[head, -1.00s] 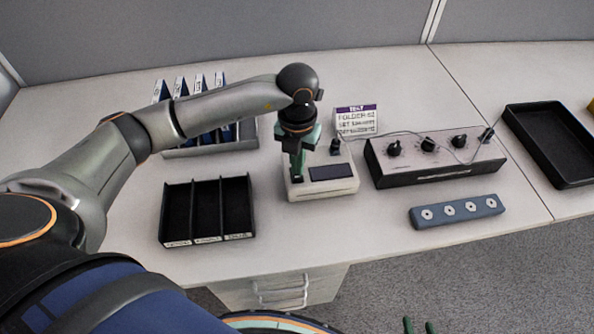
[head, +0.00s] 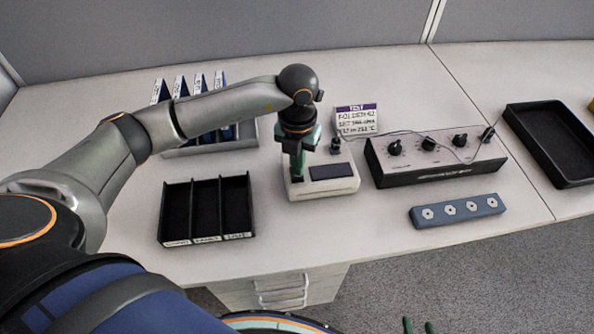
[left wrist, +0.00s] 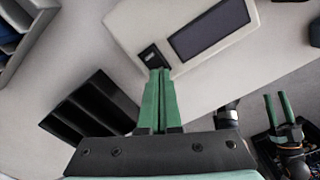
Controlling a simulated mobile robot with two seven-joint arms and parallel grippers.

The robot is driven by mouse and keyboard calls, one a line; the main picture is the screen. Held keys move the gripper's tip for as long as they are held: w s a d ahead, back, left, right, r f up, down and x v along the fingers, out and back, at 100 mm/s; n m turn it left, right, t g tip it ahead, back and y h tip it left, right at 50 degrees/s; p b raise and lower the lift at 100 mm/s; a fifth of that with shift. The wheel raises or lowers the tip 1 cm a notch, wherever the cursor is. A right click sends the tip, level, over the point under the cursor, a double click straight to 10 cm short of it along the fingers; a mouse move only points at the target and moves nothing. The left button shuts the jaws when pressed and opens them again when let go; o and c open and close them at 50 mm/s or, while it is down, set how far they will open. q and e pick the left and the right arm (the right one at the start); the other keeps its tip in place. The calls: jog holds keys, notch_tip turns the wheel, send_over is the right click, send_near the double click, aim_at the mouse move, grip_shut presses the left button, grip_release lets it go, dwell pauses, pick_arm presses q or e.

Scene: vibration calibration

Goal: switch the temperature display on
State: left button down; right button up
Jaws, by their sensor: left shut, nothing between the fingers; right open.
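The temperature display is a white box with a dark screen (head: 331,172) on the desk, below the centre of the head view. Its dark screen also shows in the left wrist view (left wrist: 210,28), and no digits are visible on it. A small black switch (left wrist: 152,56) sits beside the screen. My left gripper (head: 297,179) is shut and empty, pointing down over the switch end of the box. In the left wrist view its green fingertips (left wrist: 158,71) are at the switch's edge; I cannot tell if they touch. My right gripper (left wrist: 277,104) is open and empty, away from the box.
A black divided tray (head: 207,212) stands left of the box, and a folder rack (head: 210,150) behind it. A control box with knobs (head: 435,160), a blue-grey block (head: 457,211) and a black tray (head: 550,143) lie to the right. A sign (head: 356,120) stands behind.

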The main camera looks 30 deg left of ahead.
pick_arm(q)
jog(key=shift+f+b, duration=0.5)
jog(key=shift+f, duration=0.15)
jog(key=shift+r, duration=0.1)
jog(key=shift+r+p, duration=2.6)
jog(key=shift+r, duration=0.9)
jog(key=shift+f, duration=0.1)
